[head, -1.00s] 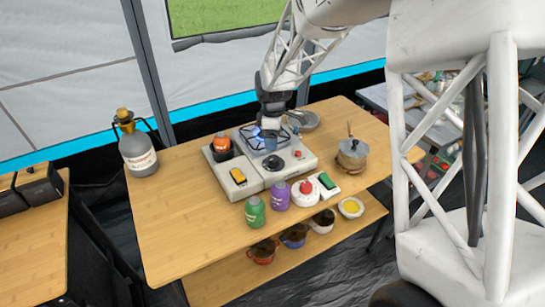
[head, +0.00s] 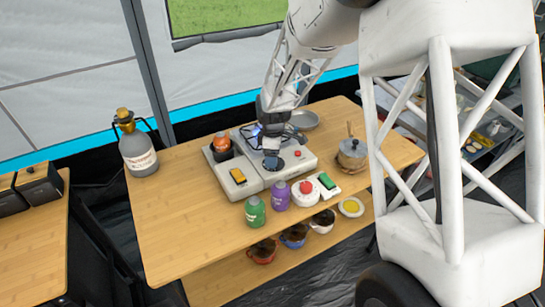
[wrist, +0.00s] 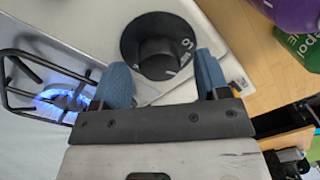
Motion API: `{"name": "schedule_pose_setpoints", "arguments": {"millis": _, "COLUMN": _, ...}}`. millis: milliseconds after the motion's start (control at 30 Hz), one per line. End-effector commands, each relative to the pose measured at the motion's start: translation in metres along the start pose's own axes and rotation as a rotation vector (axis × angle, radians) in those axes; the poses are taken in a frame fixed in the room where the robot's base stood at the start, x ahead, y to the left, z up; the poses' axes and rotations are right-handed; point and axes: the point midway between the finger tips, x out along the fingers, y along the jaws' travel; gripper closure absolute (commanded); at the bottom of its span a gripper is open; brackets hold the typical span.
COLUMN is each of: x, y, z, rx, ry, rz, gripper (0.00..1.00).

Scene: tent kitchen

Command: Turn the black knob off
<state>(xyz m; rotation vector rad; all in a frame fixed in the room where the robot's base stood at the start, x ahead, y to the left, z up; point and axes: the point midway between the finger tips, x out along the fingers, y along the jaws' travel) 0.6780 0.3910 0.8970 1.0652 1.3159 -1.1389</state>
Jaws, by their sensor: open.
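The black knob (wrist: 150,36) is round with a raised grip and white marks on its dial. It sits on the pale stove (head: 252,187) and shows in the wrist view, while my gripper hides it in the head view. My gripper (wrist: 162,64) is open, with one blue finger on each side of the knob's lower part in the wrist view. I cannot tell whether the fingers touch it. In the head view my gripper (head: 272,163) is low over the front of the stove. A blue flame (wrist: 62,99) burns under the black burner grate (wrist: 25,78).
A purple bottle (head: 279,196) and a green bottle (head: 255,211) stand just in front of the stove. A pot (head: 352,155) stands to the right.

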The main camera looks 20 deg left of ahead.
Motion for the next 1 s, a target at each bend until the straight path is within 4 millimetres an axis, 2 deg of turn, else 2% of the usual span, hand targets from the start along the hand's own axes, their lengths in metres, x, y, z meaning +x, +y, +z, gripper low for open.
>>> {"name": "schedule_pose_setpoints", "arguments": {"millis": 433, "x": 0.0066, "y": 0.0001, "z": -0.0001, "rx": 0.0, "ry": 0.0, "rz": 0.001, "gripper": 0.33}}
{"name": "schedule_pose_setpoints", "arguments": {"millis": 733, "x": 0.0065, "y": 0.0001, "z": -0.0001, "rx": 0.0, "ry": 0.0, "rz": 0.001, "gripper": 0.79}}
{"name": "schedule_pose_setpoints", "arguments": {"millis": 1000, "x": 0.0064, "y": 0.0, "z": 0.0, "rx": 0.014, "ry": 0.001, "rz": 0.0, "gripper": 0.81}}
